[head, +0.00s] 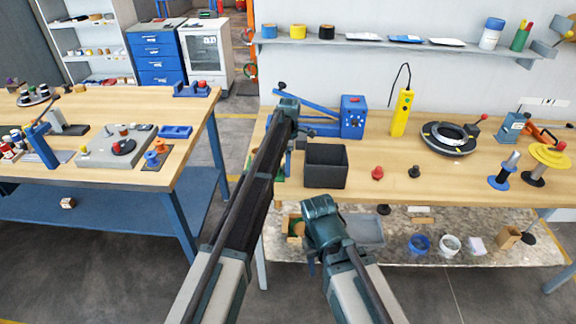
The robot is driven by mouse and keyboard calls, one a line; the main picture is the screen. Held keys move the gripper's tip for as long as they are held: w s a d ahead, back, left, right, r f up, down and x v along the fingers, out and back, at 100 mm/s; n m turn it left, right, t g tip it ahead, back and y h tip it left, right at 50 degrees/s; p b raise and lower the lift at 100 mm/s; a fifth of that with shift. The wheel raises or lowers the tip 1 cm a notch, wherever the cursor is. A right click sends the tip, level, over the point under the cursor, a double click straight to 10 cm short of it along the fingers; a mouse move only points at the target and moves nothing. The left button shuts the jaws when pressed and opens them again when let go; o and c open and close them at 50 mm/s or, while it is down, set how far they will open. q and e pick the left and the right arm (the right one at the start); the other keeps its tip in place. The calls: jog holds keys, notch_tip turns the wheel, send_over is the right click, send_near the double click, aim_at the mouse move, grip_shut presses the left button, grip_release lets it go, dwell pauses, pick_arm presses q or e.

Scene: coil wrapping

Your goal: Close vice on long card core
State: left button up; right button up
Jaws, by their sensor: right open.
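I cannot pick out the vice or the long card core with certainty. A blue-grey block (512,127) with a dark bar on top stands at the back right of the near bench and may be the vice; no card tube shows clearly in it. My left gripper (288,102) is over the left end of this bench, beside a blue arm-like fixture (353,117). Its fingers are too small and dark to read, and my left arm hides what is behind it. My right gripper (318,225) is open, low in front of the bench edge, apart from the bench-top objects.
A black open bin (326,166) stands near the bench's front edge. A lower shelf (400,252) holds rolls. Another bench (100,101) stands left.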

pick_arm(q)
notch_tip(320, 180, up, 14)
jog(key=w+p, duration=0.2)
jog(key=p, duration=1.1)
jog(key=shift+f+p, duration=0.15)
jog(key=shift+p, duration=0.2)
